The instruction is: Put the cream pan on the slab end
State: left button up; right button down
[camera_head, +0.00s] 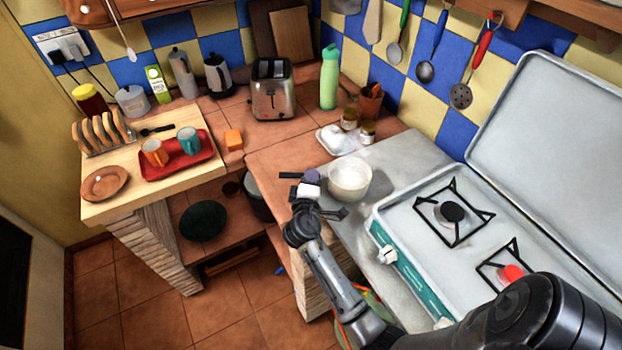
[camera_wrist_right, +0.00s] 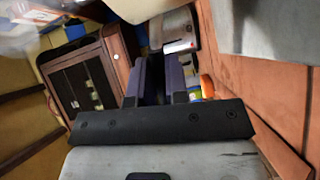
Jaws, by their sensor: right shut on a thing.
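The cream pan (camera_head: 350,180) is a round, pale pan at the left side of the grey slab (camera_head: 408,160) in the head view. A dark bar, seemingly its handle, shows to its left. My right gripper (camera_head: 311,184) is beside the pan's left side and shut, apparently on that handle; the arm hides part of the hold. I cannot tell whether the pan rests on the slab or hangs just above it. In the right wrist view the two dark fingers (camera_wrist_right: 160,80) are close together. My left gripper is not in view.
A gas stove (camera_head: 450,230) with its lid raised stands right of the pan. A small white dish (camera_head: 340,141) and jars (camera_head: 349,119) stand behind it. A toaster (camera_head: 272,90) and green bottle (camera_head: 329,78) are farther back. A wooden board with a red tray (camera_head: 178,156) is at left.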

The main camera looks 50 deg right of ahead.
jog(key=shift+f, duration=0.15)
jog(key=c, duration=1.1)
grip_release()
jog(key=shift+v, duration=3.8)
